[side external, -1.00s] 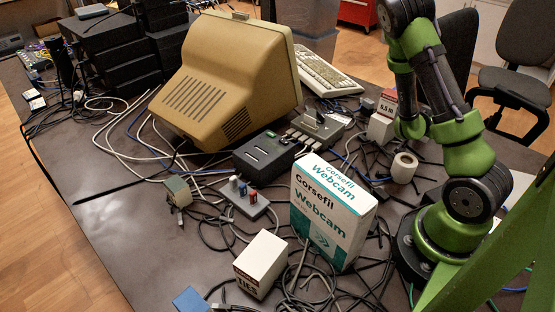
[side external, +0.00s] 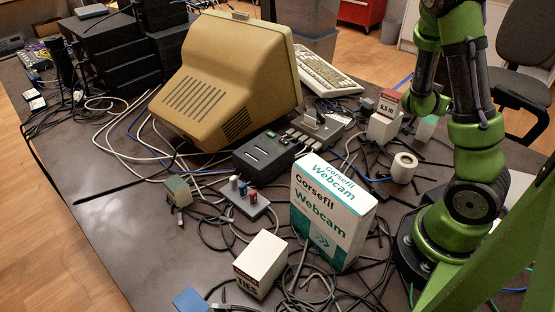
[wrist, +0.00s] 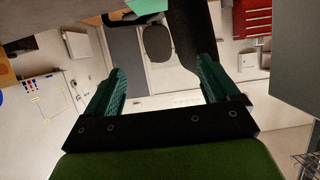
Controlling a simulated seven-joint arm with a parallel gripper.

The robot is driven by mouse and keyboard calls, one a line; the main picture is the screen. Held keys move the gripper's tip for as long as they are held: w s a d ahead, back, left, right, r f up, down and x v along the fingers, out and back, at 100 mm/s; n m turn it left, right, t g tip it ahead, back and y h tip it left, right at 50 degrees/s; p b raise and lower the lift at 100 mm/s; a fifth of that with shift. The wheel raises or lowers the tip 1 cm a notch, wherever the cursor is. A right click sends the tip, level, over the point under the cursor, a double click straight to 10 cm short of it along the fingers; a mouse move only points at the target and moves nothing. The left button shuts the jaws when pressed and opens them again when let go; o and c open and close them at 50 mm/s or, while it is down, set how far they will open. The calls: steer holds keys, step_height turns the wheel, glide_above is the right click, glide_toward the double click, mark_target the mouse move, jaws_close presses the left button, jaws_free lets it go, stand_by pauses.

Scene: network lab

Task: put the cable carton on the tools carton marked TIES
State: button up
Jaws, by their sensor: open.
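The cable carton, a small white box with a red top band and "0.5 M" on it (side external: 388,104), is at the back right of the table in the side view. It appears to rest on a plain white box (side external: 381,129). The tools carton marked TIES (side external: 260,264) is a white box standing at the front of the table, with its top bare. My gripper (wrist: 160,86) is open and empty in the wrist view, its teal fingers wide apart. Neither carton can be made out in the wrist view.
A tall Webcam box (side external: 332,213) stands just right of the TIES carton. Cables cover much of the table around them. A white roll (side external: 404,167), a black device (side external: 264,155) and a beige monitor (side external: 227,80) stand behind. The front left of the table is mostly clear.

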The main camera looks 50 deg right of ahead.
steer(key=w+d+r+n+t+y, duration=0.1)
steer(key=w+d+n+t+y, duration=0.15)
steer(key=d+n+y, duration=0.55)
step_height(320, 180, up, 5)
steer(key=n+g+y, duration=0.3)
steer(key=n+y, duration=0.3)
steer(key=n, duration=0.4)
glide_above(430, 119)
steer(key=shift+t, duration=0.25)
steer(key=f, duration=1.1)
steer(key=shift+w+d+f, duration=0.1)
steer(key=shift+w+d, duration=0.05)
steer(key=shift+w, duration=0.15)
steer(key=shift+s+f, duration=0.15)
steer(key=shift+f, duration=1.2)
steer(key=shift+s+f, duration=0.15)
steer(key=shift+f, duration=1.15)
steer(key=shift+r, duration=0.1)
steer(key=c, duration=1.2)
